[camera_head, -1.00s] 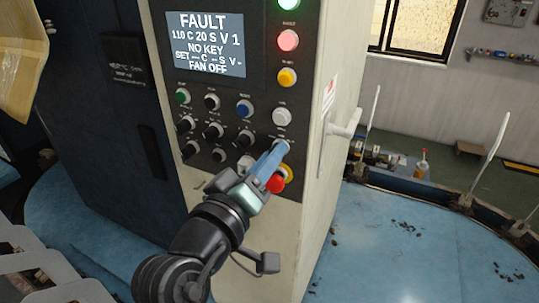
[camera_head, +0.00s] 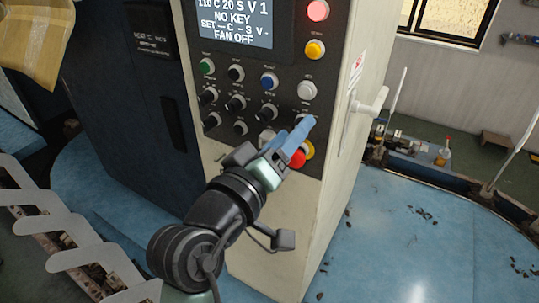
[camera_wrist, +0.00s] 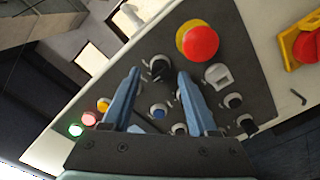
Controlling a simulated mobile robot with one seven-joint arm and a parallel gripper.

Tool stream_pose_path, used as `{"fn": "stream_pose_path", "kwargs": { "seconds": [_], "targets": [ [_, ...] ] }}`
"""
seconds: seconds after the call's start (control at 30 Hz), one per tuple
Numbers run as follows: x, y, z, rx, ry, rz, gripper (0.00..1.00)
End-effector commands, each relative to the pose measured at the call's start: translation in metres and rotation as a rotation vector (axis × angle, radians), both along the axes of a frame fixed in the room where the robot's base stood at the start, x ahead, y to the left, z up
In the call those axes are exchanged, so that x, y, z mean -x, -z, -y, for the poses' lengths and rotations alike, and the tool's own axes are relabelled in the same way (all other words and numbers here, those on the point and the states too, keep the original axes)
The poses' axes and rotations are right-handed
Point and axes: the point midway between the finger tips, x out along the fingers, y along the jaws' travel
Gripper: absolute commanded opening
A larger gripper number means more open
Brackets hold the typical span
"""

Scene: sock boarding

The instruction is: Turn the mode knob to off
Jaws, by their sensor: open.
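My gripper (camera_head: 309,123) is at the lower right of the control panel, with its blue fingers pointing at the panel. In the wrist view my gripper (camera_wrist: 159,73) is open, with its two fingers apart. In the head view the fingers mostly hide that knob. I cannot read its label, so I cannot confirm that it is the mode knob or which way it is set. Several other black knobs (camera_head: 236,103) sit in rows to the left.
A red emergency button (camera_head: 297,158) with a yellow collar is just below my fingers, also beside them in the wrist view (camera_wrist: 200,43). A screen (camera_head: 235,20) reads "NO KEY" and "FAN OFF". A white handle (camera_head: 372,104) juts from the cabinet's right side.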

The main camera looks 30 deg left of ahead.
Motion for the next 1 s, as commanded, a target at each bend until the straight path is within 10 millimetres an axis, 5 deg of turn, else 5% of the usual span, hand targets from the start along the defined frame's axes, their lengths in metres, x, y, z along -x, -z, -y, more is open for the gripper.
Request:
{"fn": "stream_pose_path", "kwargs": {
  "seconds": [0.5,1.0],
  "targets": [
    [0.102,0.003,-0.004,0.0,-0.005,-0.002,0.59],
    [0.122,0.001,-0.004,0.0,-0.001,-0.002,0.59]
  ]
}}
